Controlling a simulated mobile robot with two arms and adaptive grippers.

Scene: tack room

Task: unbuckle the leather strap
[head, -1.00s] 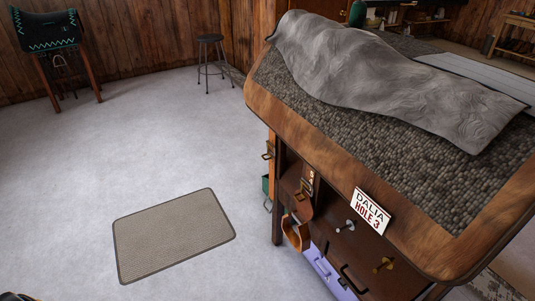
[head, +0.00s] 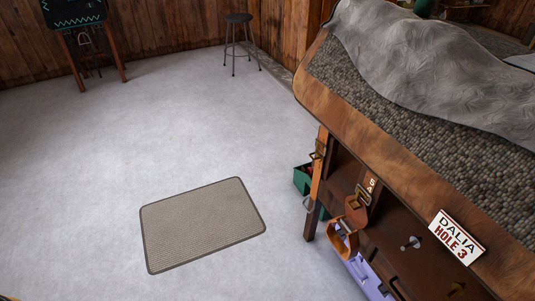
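A brown leather strap (head: 341,243) hangs in a loop on the near side of the wooden table. A brass-coloured buckle (head: 362,195) sits at the upper part of the strap, against the dark panel. A second metal buckle or latch (head: 319,149) is on a lighter orange-brown strip at the table's left corner. It is too small to tell whether either is fastened. Neither of my grippers can be made out in the head view.
The wooden table (head: 405,137) carries a grey cloth (head: 430,75). A purple box (head: 364,275) and green box (head: 302,180) are below. A mat (head: 203,225) lies on open floor; a stool (head: 238,18) stands behind.

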